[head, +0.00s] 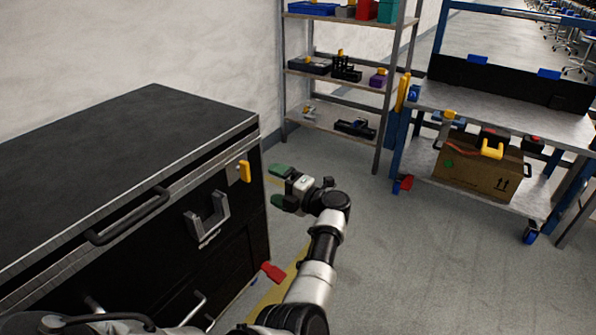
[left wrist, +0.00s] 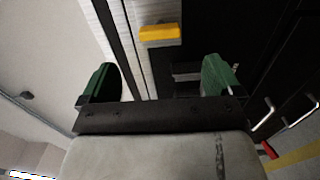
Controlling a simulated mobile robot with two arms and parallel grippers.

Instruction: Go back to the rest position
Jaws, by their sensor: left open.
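My left gripper (head: 277,186) is open, with nothing between its green-padded fingers. It is in mid-air just off the right end of the black case (head: 130,140). In the left wrist view, the open fingers of my left gripper (left wrist: 160,80) face the dark side of the case, and a yellow piece (left wrist: 160,34) shows beyond them. That yellow piece (head: 245,171) also shows near the case's corner in the head view. My right gripper is not in view.
The case has protruding handles and a grey latch (head: 208,217). A red piece (head: 273,272) is by its lower edge. A shelf rack (head: 345,75) stands behind. At right, a blue-legged workbench (head: 440,95) holds a cardboard box (head: 478,168) on its lower shelf. Grey floor (head: 420,270) between is clear.

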